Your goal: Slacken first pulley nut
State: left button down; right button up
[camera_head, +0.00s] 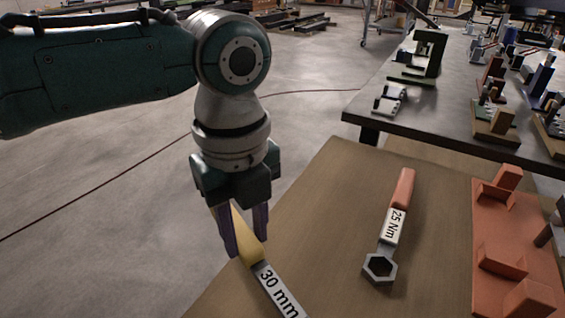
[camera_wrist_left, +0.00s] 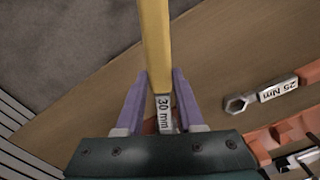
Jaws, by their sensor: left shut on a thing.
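A wrench with a yellow handle and a grey shaft labelled "30 mm" (camera_head: 279,291) lies at the brown table's near left edge in the head view. My left gripper (camera_head: 245,240) points down, with its purple fingers shut on the yellow handle. The wrist view shows the yellow handle (camera_wrist_left: 155,40) running between the two fingers (camera_wrist_left: 158,102). The wrench's far end is cut off by the bottom of the head view. I cannot make out a pulley or a nut. My right gripper is not in view.
A wrench with an orange handle, labelled "25 Nm" (camera_head: 393,226), lies on the brown table (camera_head: 330,200). An orange holder (camera_head: 490,240) stands at its right. Behind is a grey table (camera_head: 440,115) with several fixtures. The brown tabletop between the two wrenches is clear.

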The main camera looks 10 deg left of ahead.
pick_arm(q)
jog(key=shift+f+b, duration=0.55)
jog(key=shift+f, duration=0.4)
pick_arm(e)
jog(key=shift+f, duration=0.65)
pick_arm(q)
jog(key=c, duration=1.1)
grip_release()
grip_shut()
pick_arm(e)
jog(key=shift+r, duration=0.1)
pick_arm(q)
jog(key=shift+s+a+r+n+p, duration=0.2)
jog(key=shift+s+a+n+p, duration=0.25)
jog(key=shift+p, duration=0.7)
jog(key=shift+s+a+n+p, duration=0.15)
jog(key=shift+s+n+p, duration=0.2)
jog(key=shift+p, duration=0.25)
jog(key=shift+s+a+f, duration=0.1)
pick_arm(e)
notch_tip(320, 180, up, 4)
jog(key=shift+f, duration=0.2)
